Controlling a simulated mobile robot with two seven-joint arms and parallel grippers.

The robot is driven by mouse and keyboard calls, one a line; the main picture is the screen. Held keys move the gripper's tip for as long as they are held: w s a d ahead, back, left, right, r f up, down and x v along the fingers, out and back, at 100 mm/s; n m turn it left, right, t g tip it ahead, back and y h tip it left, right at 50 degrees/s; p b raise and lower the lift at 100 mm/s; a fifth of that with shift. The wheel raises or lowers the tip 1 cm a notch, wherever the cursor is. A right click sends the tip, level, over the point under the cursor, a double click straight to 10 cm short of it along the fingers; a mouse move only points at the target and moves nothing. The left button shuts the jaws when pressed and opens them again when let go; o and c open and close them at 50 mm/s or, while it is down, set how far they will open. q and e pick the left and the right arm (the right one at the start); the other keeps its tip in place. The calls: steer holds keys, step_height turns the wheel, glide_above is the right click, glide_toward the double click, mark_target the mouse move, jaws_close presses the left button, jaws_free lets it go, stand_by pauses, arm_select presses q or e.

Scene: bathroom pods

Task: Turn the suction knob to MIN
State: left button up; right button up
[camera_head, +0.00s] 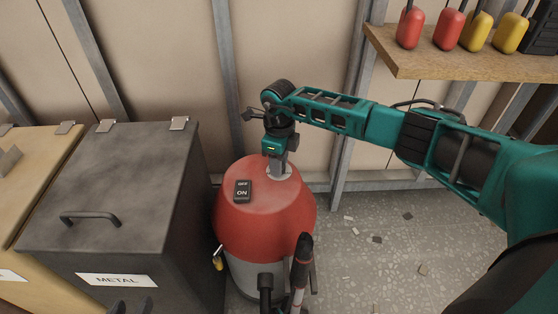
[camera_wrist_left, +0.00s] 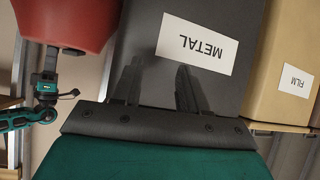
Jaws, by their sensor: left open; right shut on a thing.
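The red vacuum (camera_head: 265,222) stands on the floor, its domed lid facing up. It also shows upside down in the left wrist view (camera_wrist_left: 68,22). My right gripper (camera_head: 278,170) points down at the back of the lid, shut on the suction knob. The knob is mostly hidden by the fingers; a pale round dial plate (camera_head: 287,176) shows around them, its markings too small to read. My right gripper also shows in the left wrist view (camera_wrist_left: 45,80). My left gripper (camera_wrist_left: 158,82) is open and empty before the METAL bin; its tips show at the head view's bottom edge (camera_head: 130,305).
A black OFF/ON switch (camera_head: 242,190) sits on the lid. The dark METAL bin (camera_head: 115,190) stands left of the vacuum, with a tan bin (camera_head: 35,170) beyond. A black hose handle (camera_head: 302,260) rises in front. A wooden shelf (camera_head: 470,65) holds red and yellow items.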

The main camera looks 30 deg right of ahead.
steer(key=m+p, duration=0.2)
steer(key=m, duration=0.1)
steer(key=shift+r, duration=0.15)
steer(key=shift+m+p, duration=0.55)
steer(key=shift+m, duration=0.55)
steer(key=m+p, duration=0.2)
steer(key=m, duration=0.2)
steer(key=shift+m+p, duration=0.3)
steer(key=m+p, duration=0.2)
steer(key=m, duration=0.2)
steer(key=shift+m+p, duration=0.7)
steer(key=shift+m, duration=0.4)
arm_select(q)
step_height(320, 180, up, 7)
steer(key=a, duration=0.1)
steer(key=shift+s+a+f, duration=0.15)
steer(key=shift+s, duration=0.25)
arm_select(e)
steer(key=shift+m, duration=0.3)
arm_select(q)
steer(key=shift+w, duration=0.15)
arm_select(e)
steer(key=o, duration=1)
